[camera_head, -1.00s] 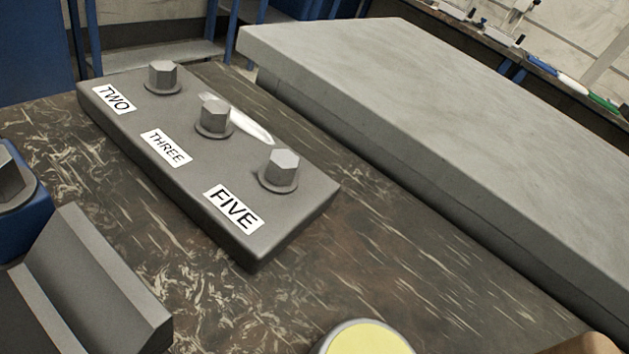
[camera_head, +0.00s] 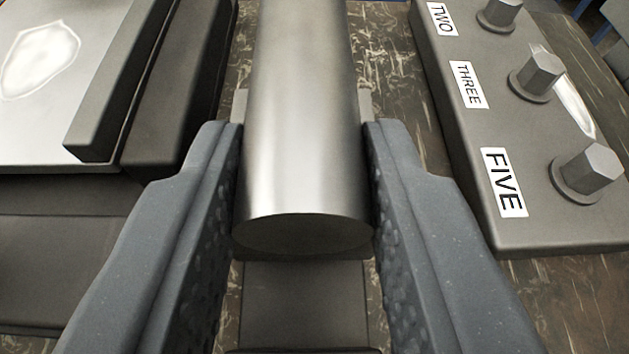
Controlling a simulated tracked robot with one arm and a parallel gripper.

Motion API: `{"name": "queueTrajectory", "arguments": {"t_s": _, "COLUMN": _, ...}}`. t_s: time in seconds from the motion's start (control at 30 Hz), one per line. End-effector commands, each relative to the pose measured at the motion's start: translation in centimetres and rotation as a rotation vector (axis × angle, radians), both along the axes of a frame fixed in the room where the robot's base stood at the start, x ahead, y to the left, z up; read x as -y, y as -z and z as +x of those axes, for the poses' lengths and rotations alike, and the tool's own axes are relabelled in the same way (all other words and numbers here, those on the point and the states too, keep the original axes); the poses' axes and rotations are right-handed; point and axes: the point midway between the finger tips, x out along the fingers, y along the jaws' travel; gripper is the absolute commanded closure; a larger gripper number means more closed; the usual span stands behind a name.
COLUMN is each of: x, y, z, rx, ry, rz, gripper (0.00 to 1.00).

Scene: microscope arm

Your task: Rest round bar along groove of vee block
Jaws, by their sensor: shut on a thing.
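A thick, smooth steel round bar (camera_head: 305,110) runs away from me up the middle of the view, its flat round end facing me. My gripper (camera_head: 304,190) is shut on the bar, one ribbed dark finger against each side near this end. A grey block (camera_head: 305,300), which looks like the vee block, shows below the bar's near end, and small grey edges show beside the bar further back. Its groove is hidden by the bar. I cannot tell whether the bar touches the block.
A dark plate (camera_head: 470,150) with hex studs and labels TWO, THREE and FIVE lies close on the right. On the left stands a grey metal fixture with a raised bar-like jaw (camera_head: 115,90) and a shiny flat top (camera_head: 50,110). Strips of mottled bench (camera_head: 400,50) show between them.

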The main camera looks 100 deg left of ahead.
Motion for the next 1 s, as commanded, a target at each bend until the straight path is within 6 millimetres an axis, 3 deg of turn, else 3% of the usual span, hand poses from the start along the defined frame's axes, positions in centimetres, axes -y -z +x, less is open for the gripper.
{"name": "queueTrajectory", "arguments": {"t_s": 1.0, "x": 0.7, "y": 4.7, "z": 0.3, "rx": 0.01, "ry": 0.009, "rz": 0.006, "gripper": 1.0}}
